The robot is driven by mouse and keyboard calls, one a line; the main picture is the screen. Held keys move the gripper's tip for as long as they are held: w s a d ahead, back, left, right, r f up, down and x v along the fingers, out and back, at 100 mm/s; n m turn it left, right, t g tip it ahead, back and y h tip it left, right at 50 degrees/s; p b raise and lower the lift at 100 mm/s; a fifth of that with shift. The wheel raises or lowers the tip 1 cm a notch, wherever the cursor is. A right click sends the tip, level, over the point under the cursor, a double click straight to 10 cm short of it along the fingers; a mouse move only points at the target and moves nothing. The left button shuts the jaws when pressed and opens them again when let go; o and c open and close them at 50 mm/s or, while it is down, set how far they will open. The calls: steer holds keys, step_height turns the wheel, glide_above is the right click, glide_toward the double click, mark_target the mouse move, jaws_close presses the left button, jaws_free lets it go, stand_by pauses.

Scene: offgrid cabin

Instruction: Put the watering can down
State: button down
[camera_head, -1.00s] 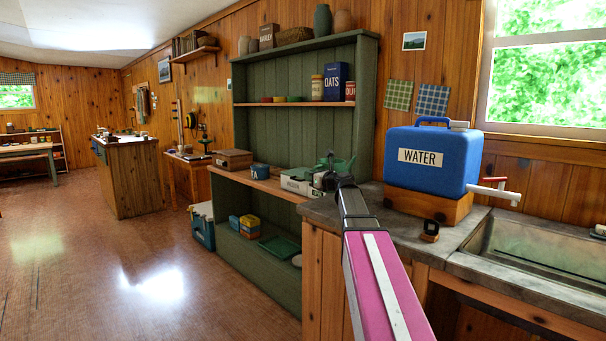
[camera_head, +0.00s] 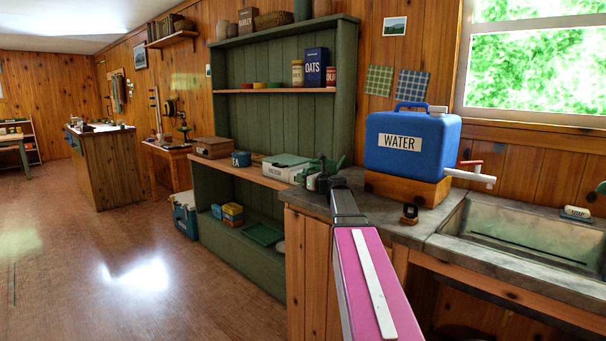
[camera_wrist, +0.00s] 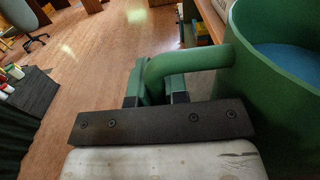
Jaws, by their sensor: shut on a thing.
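The green watering can shows in the wrist view as a round body (camera_wrist: 242,92) at the right, with a blue inside and a curved handle (camera_wrist: 195,58). My gripper (camera_wrist: 155,92) is shut on that handle. In the head view the can (camera_head: 327,167) is small and partly hidden behind my dark wrist and gripper (camera_head: 335,184). It appears at the left end of the grey counter, in front of the green shelf unit. I cannot tell whether its base touches anything.
A blue water container (camera_head: 412,160) stands on a wooden block on the counter (camera_head: 405,232), left of a sink (camera_head: 525,235). A small dark object (camera_head: 409,213) lies before it. The shelf unit (camera_head: 275,130) holds a white box (camera_head: 287,166) and tins. Open floor (camera_head: 110,265) lies left.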

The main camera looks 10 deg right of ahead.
steer(key=c, duration=1.1)
jaws_free()
steer(key=shift+c, duration=0.2)
steer(key=v, duration=1.2)
